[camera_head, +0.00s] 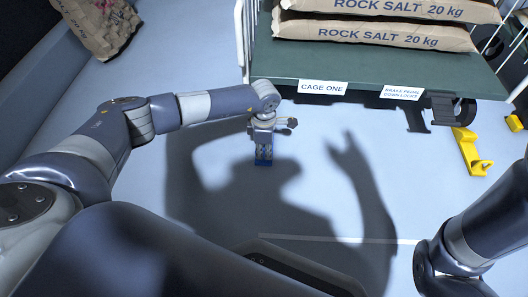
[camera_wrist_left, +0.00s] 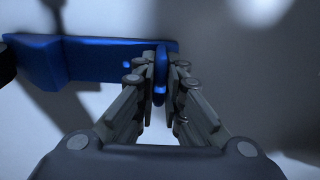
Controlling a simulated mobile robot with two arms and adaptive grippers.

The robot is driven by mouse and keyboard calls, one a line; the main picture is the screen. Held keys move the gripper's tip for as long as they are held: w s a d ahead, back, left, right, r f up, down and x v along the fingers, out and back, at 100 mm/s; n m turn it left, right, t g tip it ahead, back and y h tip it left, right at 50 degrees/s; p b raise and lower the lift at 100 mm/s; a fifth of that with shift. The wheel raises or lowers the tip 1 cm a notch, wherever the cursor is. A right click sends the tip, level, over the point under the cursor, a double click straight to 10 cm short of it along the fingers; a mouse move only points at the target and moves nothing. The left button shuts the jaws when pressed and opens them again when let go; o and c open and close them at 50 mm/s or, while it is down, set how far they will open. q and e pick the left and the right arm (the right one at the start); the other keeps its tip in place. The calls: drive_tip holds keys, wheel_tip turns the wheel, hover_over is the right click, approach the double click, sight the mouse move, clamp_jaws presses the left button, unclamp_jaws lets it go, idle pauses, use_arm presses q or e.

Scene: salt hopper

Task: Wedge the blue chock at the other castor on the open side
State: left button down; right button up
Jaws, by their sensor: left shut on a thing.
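The blue chock (camera_head: 263,158) is held low over or on the pale floor, in front of the cage's left front corner; I cannot tell if it touches the floor. My left gripper (camera_head: 263,146) is shut on it. In the left wrist view the fingers (camera_wrist_left: 161,78) close on the chock's upright grip, and its flat plate and thick wedge end (camera_wrist_left: 38,62) reach to the left. The cage (camera_head: 375,78) has a green deck labelled CAGE ONE. A dark castor (camera_head: 464,110) shows at its right front. No castor shows clearly at the left front. My right gripper is out of view.
A yellow chock (camera_head: 468,152) lies on the floor by the right castor, and another yellow piece (camera_head: 515,123) is farther right. Rock salt sacks (camera_head: 375,32) lie on the deck. A paper sack (camera_head: 103,25) stands at the far left.

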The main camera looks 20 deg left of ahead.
use_arm(q)
drive_tip(key=shift+w+a+b, duration=0.3)
drive_tip(key=shift+w+b, duration=0.1)
drive_tip(key=shift+w, duration=0.25)
drive_tip(key=c, duration=1.8)
unclamp_jaws()
drive_tip(key=shift+o, duration=1)
drive_tip(key=shift+d+f, duration=0.1)
